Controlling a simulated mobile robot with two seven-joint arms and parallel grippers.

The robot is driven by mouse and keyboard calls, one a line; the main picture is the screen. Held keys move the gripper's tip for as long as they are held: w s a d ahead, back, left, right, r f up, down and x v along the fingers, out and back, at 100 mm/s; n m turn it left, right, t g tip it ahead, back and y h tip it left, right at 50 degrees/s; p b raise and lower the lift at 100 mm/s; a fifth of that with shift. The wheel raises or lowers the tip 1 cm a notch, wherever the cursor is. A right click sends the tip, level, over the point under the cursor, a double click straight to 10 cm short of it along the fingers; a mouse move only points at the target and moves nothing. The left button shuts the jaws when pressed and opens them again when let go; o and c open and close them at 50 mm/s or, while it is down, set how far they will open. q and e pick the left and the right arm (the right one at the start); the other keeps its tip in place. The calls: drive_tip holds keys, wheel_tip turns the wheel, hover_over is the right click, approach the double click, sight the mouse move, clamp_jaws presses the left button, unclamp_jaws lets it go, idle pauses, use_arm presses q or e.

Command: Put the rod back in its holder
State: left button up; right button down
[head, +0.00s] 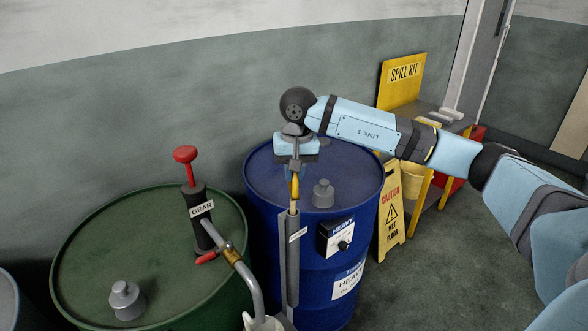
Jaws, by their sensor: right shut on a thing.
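My right gripper (295,166) points down over the front edge of the blue drum (265,205) and is shut on the yellow top end of the rod (294,187). The rod hangs upright, and a short thin length shows below the yellow part. The holder (292,260), a narrow upright grey tube with a small label, stands at the front of the blue drum. The rod lines up with the tube's top and seems to enter it; how deep it goes is hidden. My left gripper is out of view.
A green drum (85,245) with a red-handled gear pump (201,215) and curved spout stands left. A yellow caution sign (391,212) and spill kit stand (402,82) are right.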

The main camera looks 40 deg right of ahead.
sight(294, 193)
wheel_tip(294, 193, down, 2)
drive_tip(key=shift+f+b, duration=0.1)
drive_tip(key=shift+b, duration=0.5)
wheel_tip(294, 193, down, 4)
drive_tip(key=b, duration=0.2)
drive_tip(key=shift+r+b, duration=0.2)
drive_tip(key=shift+b, duration=0.15)
drive_tip(key=shift+f, duration=0.3)
drive_tip(key=c, duration=1)
unclamp_jaws()
drive_tip(key=shift+c, duration=0.2)
